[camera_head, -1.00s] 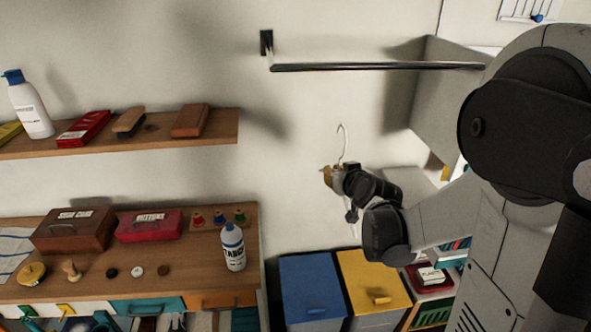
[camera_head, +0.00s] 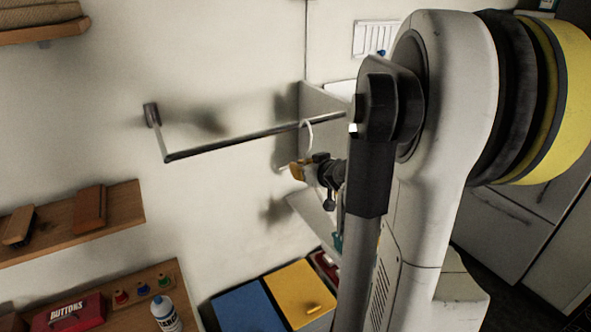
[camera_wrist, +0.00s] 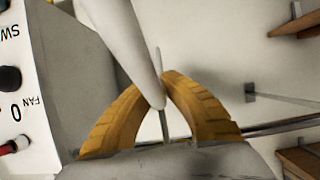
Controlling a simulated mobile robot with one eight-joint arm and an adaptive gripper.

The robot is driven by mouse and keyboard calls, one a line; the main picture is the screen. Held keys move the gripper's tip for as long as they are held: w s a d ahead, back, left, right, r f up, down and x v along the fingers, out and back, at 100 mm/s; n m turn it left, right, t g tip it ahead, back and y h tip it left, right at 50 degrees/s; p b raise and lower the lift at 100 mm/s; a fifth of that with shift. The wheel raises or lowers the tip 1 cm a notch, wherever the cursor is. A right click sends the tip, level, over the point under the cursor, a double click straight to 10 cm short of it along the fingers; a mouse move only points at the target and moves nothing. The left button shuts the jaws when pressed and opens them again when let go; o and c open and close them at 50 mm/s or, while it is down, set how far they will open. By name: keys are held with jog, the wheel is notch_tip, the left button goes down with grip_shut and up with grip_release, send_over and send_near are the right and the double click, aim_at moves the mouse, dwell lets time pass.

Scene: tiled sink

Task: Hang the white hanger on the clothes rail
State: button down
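The white hanger (camera_head: 310,138) shows mostly as its curved hook in the head view. The hook's top overlaps the dark clothes rail (camera_head: 235,140) near its right end; whether it touches or passes over the rail I cannot tell. My gripper (camera_head: 295,170), with yellow-orange fingers, is just below the hook. In the wrist view, its ribbed fingers (camera_wrist: 164,92) close on the white hanger (camera_wrist: 125,40), which runs large and close to the camera. The rail also shows in the wrist view (camera_wrist: 280,127), to the right of the fingers. My arm hides the hanger's lower body.
A grey box-shaped fixture (camera_head: 325,105) stands behind the rail's right end. A wooden shelf (camera_head: 70,228) is on the wall at left. Blue (camera_head: 245,308) and yellow (camera_head: 300,290) bins stand below.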

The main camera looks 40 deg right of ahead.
jog(key=shift+w+d+p, duration=0.1)
jog(key=shift+w+d, duration=0.2)
jog(key=shift+w, duration=0.95)
jog(key=shift+w+d+p, duration=0.15)
jog(key=shift+w+d, duration=0.1)
jog(key=shift+w, duration=0.95)
jog(key=shift+w+d+p, duration=0.1)
jog(key=shift+w+d, duration=0.2)
jog(key=shift+w, duration=0.95)
jog(key=shift+w+f, duration=0.2)
jog(key=shift+f, duration=0.05)
jog(key=shift+f+b, duration=1.2)
jog(key=shift+b, duration=0.1)
jog(key=c, duration=1.5)
grip_release()
jog(key=shift+c, duration=0.2)
jog(key=shift+s+r, duration=0.1)
jog(key=shift+s, duration=0.05)
jog(key=v, duration=1.2)
